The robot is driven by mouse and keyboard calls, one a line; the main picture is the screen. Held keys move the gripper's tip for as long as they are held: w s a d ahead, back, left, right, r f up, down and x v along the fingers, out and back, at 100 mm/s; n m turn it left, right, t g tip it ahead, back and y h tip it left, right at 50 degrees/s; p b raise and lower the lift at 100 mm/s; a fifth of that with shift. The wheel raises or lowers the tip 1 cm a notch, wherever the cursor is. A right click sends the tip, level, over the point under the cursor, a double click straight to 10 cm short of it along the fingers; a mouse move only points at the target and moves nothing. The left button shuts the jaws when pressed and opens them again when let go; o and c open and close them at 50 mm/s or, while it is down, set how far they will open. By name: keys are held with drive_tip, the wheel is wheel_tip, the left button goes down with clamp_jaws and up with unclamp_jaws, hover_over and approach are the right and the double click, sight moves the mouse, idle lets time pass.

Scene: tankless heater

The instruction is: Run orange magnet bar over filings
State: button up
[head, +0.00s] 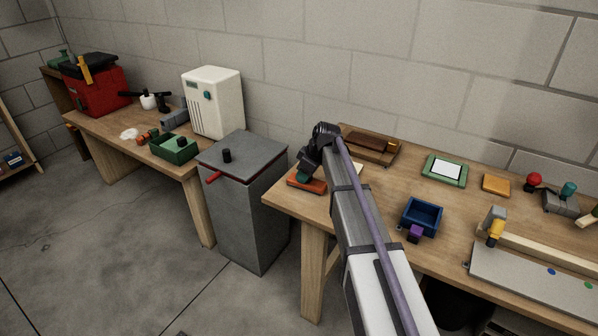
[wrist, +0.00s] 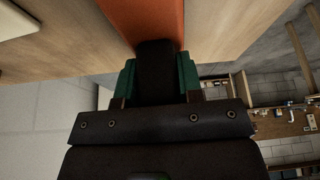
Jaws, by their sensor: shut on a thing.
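The orange magnet bar (head: 308,186) is at the left end of the right workbench, close to its edge. It also shows at the top of the wrist view (wrist: 156,18). My gripper (head: 303,176) is right above it. In the wrist view the green fingers of my gripper (wrist: 158,78) are shut on the bar's black handle, one on each side. I cannot tell whether the bar touches the wood. I cannot make out any filings. A pale flat piece (wrist: 25,18) lies beside the bar at the top left of the wrist view.
A wooden tray (head: 370,148) lies behind my arm. A blue bin (head: 422,216), a green-framed panel (head: 445,170) and a grey plate (head: 530,280) are further right. A grey cabinet (head: 245,200) stands left of the bench, with a gap between.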

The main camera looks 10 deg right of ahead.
drive_tip(key=shift+s+d, duration=1.6)
drive_tip(key=shift+d, duration=0.1)
drive_tip(key=shift+s+d, duration=1.4)
drive_tip(key=shift+s, duration=0.05)
drive_tip(key=shift+s+d+r, duration=0.1)
drive_tip(key=shift+s+d, duration=2.3)
drive_tip(key=shift+d, duration=0.25)
drive_tip(key=p, duration=0.6)
approach(324, 190)
drive_tip(key=s+d, duration=0.3)
drive_tip(key=shift+s+d+r, duration=0.1)
drive_tip(key=shift+d+r, duration=0.05)
drive_tip(key=shift+r, duration=0.2)
wheel_tip(324, 190, up, 3)
drive_tip(key=p, duration=0.3)
